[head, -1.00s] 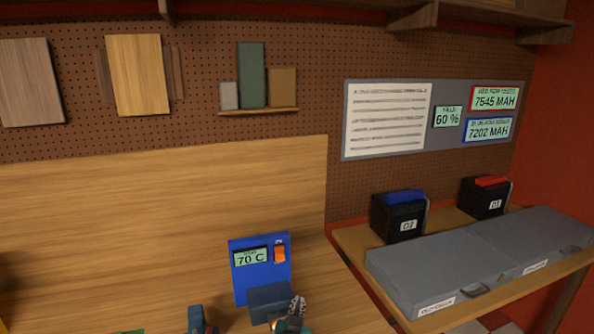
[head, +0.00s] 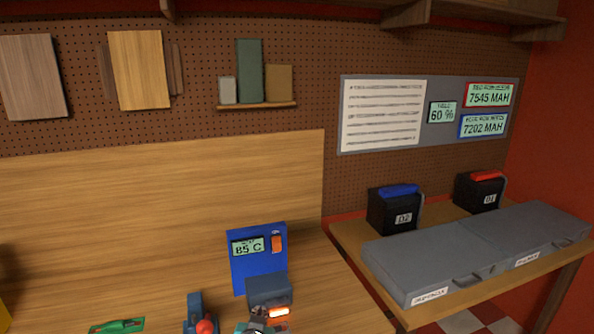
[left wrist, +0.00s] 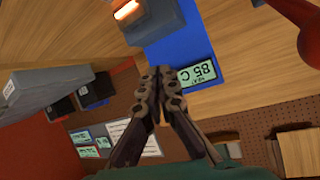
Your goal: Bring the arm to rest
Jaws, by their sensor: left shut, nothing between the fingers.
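My left gripper (left wrist: 161,74) is shut and empty in the left wrist view, its two dark fingers together in front of the blue heater panel. In the head view only a small part of the left gripper (head: 257,330) shows at the bottom edge, just below the grey-blue block of the heater. A bar (head: 278,312) by the block glows orange. My right gripper is in neither view.
To the right, a side table holds a long grey case (head: 480,250) and two black batteries, D2 (head: 393,211) and D1 (head: 479,194).

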